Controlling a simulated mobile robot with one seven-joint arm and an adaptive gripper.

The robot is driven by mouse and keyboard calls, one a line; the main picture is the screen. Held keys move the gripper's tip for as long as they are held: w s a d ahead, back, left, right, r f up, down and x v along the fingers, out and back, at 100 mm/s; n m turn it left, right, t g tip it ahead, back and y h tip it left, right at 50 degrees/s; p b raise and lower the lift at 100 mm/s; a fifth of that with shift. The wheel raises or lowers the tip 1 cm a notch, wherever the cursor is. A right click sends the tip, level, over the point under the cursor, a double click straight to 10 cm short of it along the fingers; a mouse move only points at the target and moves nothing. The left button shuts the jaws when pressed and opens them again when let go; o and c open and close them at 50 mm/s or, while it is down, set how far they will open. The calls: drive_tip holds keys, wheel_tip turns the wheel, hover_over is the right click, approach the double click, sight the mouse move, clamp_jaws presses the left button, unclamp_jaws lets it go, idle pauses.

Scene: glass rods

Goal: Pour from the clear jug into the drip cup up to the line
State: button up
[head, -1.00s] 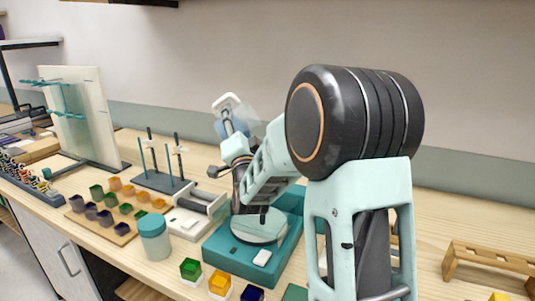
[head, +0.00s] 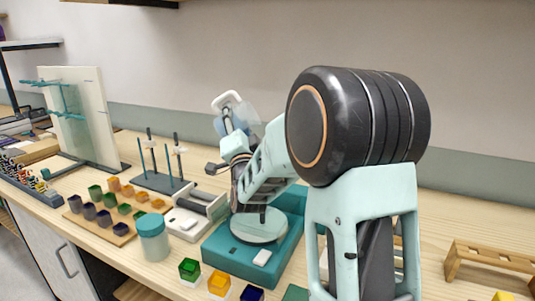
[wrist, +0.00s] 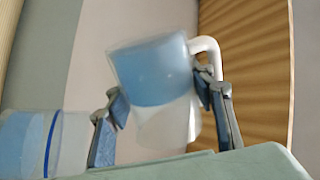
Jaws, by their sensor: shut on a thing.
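The clear jug (wrist: 150,72) holds blue liquid and has a white handle (wrist: 212,52). My gripper (wrist: 162,97) is shut on the jug, one finger on each side. In the head view the jug (head: 243,112) is held tilted, high above the bench, partly behind my wrist. A clear cup (wrist: 72,150) with a dark blue line and blue liquid shows at the lower left of the wrist view, cut off by the edge. Its liquid looks close to the line, but blur hides the exact level. I cannot make out the cup or any stream in the head view.
A teal device with a round plate (head: 260,226) stands below my wrist. A teal-lidded jar (head: 153,240), small coloured cubes and a rod stand (head: 160,181) are to its left. A wooden rack (head: 490,262) is at right. My arm hides the middle.

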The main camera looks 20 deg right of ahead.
drive_tip(key=shift+r+m+b, duration=0.2)
drive_tip(key=shift+m+b, duration=0.4)
drive_tip(key=shift+b, duration=0.6)
idle(0.7)
drive_tip(key=shift+d+r+m+h+b, duration=0.1)
drive_tip(key=shift+r+m+h+b, duration=0.3)
drive_tip(key=shift+b, duration=0.3)
idle(0.8)
drive_tip(key=shift+f+m+b, duration=0.1)
drive_tip(key=shift+m+b, duration=0.2)
drive_tip(key=shift+b, duration=0.25)
idle(0.4)
idle(0.4)
drive_tip(key=shift+d, duration=0.1)
idle(0.4)
